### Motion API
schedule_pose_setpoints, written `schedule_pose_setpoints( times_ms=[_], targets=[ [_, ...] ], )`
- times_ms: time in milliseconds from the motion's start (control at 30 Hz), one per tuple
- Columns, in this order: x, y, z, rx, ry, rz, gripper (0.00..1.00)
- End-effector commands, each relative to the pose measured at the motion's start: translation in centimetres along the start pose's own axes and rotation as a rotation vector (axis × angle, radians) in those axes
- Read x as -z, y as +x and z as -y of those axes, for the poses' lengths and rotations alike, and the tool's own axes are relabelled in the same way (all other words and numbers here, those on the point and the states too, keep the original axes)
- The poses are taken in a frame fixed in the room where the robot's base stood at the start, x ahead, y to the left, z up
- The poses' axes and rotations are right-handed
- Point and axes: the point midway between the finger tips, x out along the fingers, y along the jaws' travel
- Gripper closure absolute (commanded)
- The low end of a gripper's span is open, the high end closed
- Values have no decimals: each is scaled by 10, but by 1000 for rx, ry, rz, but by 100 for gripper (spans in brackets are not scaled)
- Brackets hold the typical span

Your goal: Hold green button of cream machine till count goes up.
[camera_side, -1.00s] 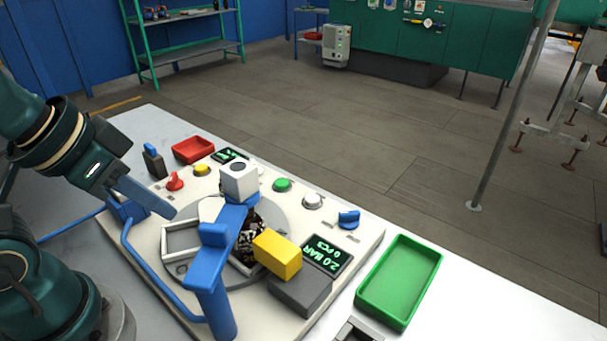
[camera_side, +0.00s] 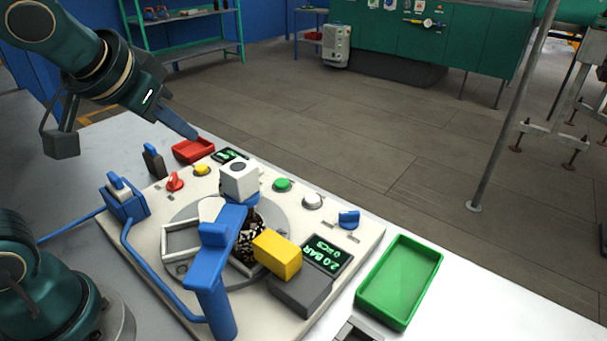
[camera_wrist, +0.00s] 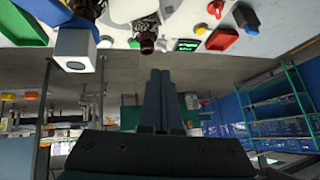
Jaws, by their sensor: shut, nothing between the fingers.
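The cream machine (camera_side: 150,222) lies on the table with its controls along the back edge. The green button (camera_side: 282,185) sits right of the white cube and left of a white button (camera_side: 312,201); it also shows in the wrist view (camera_wrist: 134,43). The display (camera_side: 325,254) reads 2.0 BAR and 0 PCS. My gripper (camera_side: 193,136) is shut and empty, above the red tray, well left of the green button and apart from it. Its closed fingers show in the wrist view (camera_wrist: 160,74).
A white cube (camera_side: 238,180), blue lever (camera_side: 213,275) and yellow block (camera_side: 278,254) stand up from the machine. A green tray (camera_side: 372,320) lies right.

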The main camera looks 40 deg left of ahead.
Motion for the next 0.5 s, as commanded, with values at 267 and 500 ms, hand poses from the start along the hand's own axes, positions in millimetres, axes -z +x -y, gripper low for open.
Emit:
schedule_pose_setpoints(
  times_ms=[267,500],
  targets=[
    [64,38,2,113,73,-54,100],
    [102,82,-12,179,163,-85,100]
  ],
)
